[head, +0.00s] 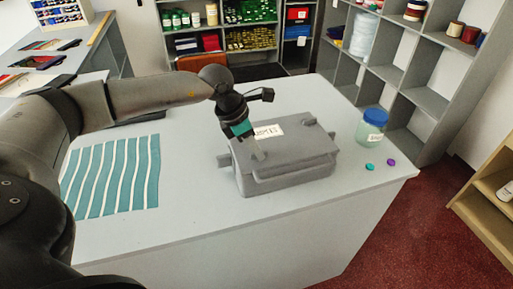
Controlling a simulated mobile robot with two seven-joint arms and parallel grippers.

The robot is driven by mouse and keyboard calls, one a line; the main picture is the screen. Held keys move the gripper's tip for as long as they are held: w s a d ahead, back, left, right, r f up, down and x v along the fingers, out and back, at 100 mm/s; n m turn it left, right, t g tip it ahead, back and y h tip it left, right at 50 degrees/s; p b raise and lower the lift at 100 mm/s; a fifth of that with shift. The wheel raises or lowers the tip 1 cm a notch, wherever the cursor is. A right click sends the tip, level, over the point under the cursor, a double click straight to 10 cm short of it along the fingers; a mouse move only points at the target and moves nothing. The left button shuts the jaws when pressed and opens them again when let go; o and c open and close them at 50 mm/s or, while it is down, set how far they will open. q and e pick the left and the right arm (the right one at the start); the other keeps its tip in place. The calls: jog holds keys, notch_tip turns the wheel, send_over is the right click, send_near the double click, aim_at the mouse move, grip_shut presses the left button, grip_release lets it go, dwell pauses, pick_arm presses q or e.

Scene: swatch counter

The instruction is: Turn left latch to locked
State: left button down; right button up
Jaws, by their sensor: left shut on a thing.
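A grey lidded case (290,172) with a white label (268,131) on its lid stands on the counter. The lid looks closed. My right gripper is not in view.
A jar with a blue lid (371,127) stands right of the case, with a teal disc (370,166) and a purple disc (391,162) nearby. A teal striped swatch (112,176) lies on the left. The counter's front is clear.

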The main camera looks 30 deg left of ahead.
pick_arm(q)
jog(key=shift+m+b, duration=0.3)
dwell(0.4)
jog(key=m+b, duration=0.1)
jog(key=m+g+h+b, duration=0.1)
jog(key=m, duration=0.1)
jog(key=shift+w+a+f+m, duration=0.1)
jog(key=shift+w+m, duration=0.1)
jog(key=shift+m, duration=0.1)
jog(key=m+g+b, duration=0.1)
jog(key=m, duration=0.1)
jog(key=m+g+b, duration=0.1)
jog(key=m+b, duration=0.1)
jog(key=shift+w+m+h, duration=0.1)
jog(key=shift+m+h, duration=0.2)
jog(key=m+g+b, duration=0.1)
jog(key=m+b, duration=0.1)
jog(key=m, duration=0.2)
jog(key=shift+w+m+g, duration=0.1)
jog(key=shift+m+g, duration=0.2)
jog(key=shift+g, duration=0.1)
jog(key=shift+w+m+g+y+b, duration=0.1)
jog(key=shift+m+g+y+b, duration=0.25)
jog(key=shift+m, duration=0.75)
jog(key=shift+m+g+y+b, duration=0.25)
jog(key=shift+m+g+b, duration=0.15)
jog(key=shift+m, duration=0.7)
jog(key=c, duration=0.9)
grip_release()
